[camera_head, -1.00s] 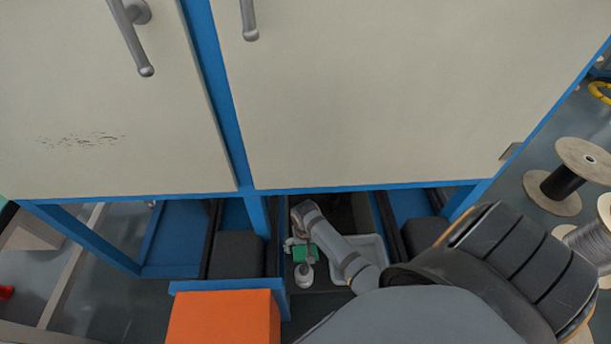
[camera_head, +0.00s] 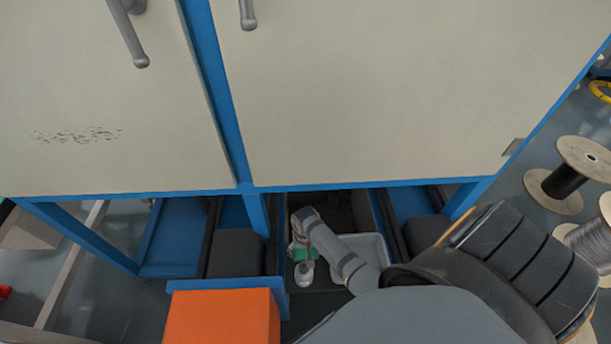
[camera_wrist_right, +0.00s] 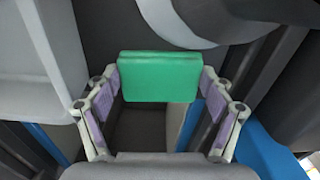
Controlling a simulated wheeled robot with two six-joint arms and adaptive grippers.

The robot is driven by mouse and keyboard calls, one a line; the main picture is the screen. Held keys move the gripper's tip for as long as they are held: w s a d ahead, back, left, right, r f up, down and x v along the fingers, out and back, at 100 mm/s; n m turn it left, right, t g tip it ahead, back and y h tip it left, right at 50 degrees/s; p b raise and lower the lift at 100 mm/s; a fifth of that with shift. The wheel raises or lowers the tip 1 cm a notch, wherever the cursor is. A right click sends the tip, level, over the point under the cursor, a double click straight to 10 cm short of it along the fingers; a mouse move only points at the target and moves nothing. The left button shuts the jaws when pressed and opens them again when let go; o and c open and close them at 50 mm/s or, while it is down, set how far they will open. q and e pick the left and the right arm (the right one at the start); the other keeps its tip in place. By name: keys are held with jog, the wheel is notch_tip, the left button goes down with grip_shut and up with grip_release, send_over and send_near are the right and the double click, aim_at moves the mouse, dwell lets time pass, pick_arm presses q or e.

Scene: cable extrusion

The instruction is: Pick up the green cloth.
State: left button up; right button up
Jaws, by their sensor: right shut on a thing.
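The green cloth (camera_head: 305,254) shows in the head view as a small block inside the opening under the cabinet. In the right wrist view the cloth (camera_wrist_right: 160,75) looks like a flat green slab. It spans between the fingers of my right gripper (camera_wrist_right: 160,84), which is shut on it. In the head view my right gripper (camera_head: 298,247) reaches down into the opening, its fingers partly hidden by my own wrist. Whether the cloth touches what lies below it cannot be told. My left gripper is not in view.
Blue frame posts (camera_head: 257,214) and dark blocks (camera_head: 236,254) flank the opening. An orange box (camera_head: 222,318) is at the front left.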

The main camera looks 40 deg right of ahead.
notch_tip(320, 180, up, 12)
jog(key=p, duration=0.4)
jog(key=s+d+p, duration=0.2)
jog(key=s+d, duration=0.7)
jog(key=s, duration=0.6)
jog(key=shift+d, duration=0.4)
